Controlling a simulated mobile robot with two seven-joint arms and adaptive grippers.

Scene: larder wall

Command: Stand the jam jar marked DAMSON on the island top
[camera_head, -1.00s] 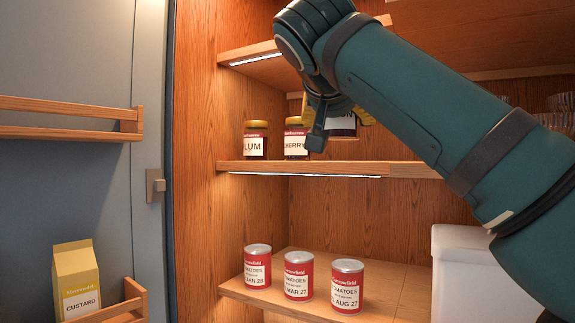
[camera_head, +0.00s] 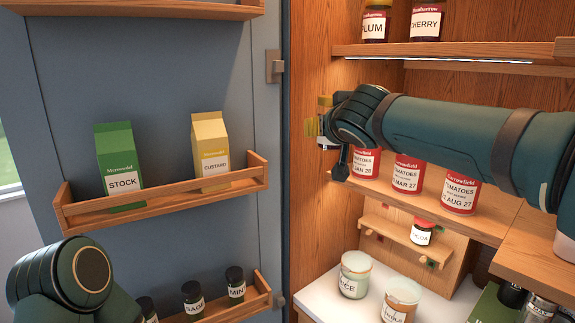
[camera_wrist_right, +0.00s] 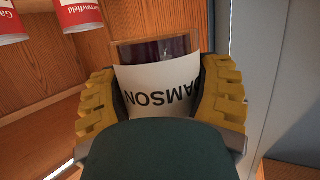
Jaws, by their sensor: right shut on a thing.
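The jam jar marked DAMSON (camera_wrist_right: 155,76) is between the two yellow fingers of my right gripper (camera_wrist_right: 160,98), dark inside with a white label. The lettering looks upside down in the right wrist view. In the head view my right gripper (camera_head: 314,127) is shut on the jar (camera_head: 326,146) in front of the larder's left side wall, with the jar looking roughly upright and mostly hidden by the hand. Part of my left arm shows at the lower left, but its gripper is out of view. I cannot make out the island top in either view.
Tomato tins (camera_head: 408,174) stand on the shelf just behind my right arm. PLUM (camera_head: 376,22) and CHERRY (camera_head: 426,22) jars stand on the shelf above. The door rack (camera_head: 160,205) at left holds STOCK (camera_head: 121,170) and CUSTARD (camera_head: 211,150) cartons. Below are lidded pots (camera_head: 355,274).

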